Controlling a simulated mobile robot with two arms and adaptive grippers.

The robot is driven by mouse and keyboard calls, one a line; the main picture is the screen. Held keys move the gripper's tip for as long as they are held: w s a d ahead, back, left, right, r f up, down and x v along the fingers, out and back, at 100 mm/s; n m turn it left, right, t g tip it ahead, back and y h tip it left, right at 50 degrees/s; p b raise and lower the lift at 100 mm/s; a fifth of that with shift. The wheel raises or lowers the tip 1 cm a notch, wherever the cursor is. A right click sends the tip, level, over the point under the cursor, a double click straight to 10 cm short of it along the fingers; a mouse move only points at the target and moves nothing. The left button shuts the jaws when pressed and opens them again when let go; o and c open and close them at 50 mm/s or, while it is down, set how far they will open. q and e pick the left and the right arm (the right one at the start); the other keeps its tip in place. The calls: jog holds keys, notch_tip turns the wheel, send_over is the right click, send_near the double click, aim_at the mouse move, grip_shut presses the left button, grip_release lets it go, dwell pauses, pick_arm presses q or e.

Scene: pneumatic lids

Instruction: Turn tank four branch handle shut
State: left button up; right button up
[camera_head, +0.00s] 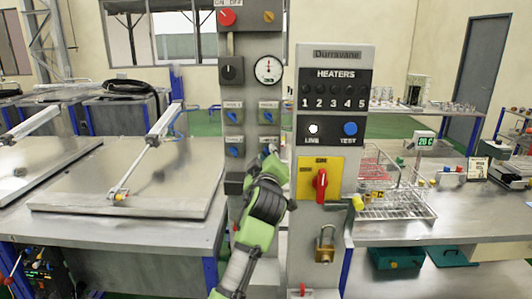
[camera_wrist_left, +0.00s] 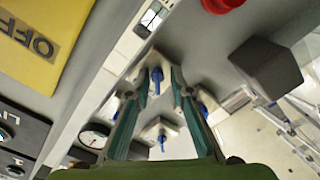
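Several blue branch handles sit on the grey panel column (camera_head: 251,125), in two rows of two. The lower right handle (camera_head: 269,144) is just beyond my left gripper (camera_head: 270,157), and the upper right handle (camera_head: 268,115) is above it. In the left wrist view my left gripper (camera_wrist_left: 160,75) is open, its two teal fingers apart on either side of one blue handle (camera_wrist_left: 157,80). I cannot tell if they touch it. Other blue handles show behind and beside the fingers. The handle labels are too small to read. My right gripper is not in view.
A pressure gauge (camera_head: 268,69) and a red button (camera_head: 227,17) are higher on the column. A dark box (camera_wrist_left: 265,65) juts out near the fingers. The heater panel (camera_head: 336,95) with a red switch (camera_head: 320,186) stands close on the right.

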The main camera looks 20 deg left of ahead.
pick_arm(q)
jog(key=shift+s+d+r, duration=0.2)
jog(key=shift+s, duration=0.05)
jog(key=shift+c, duration=0.7)
grip_shut()
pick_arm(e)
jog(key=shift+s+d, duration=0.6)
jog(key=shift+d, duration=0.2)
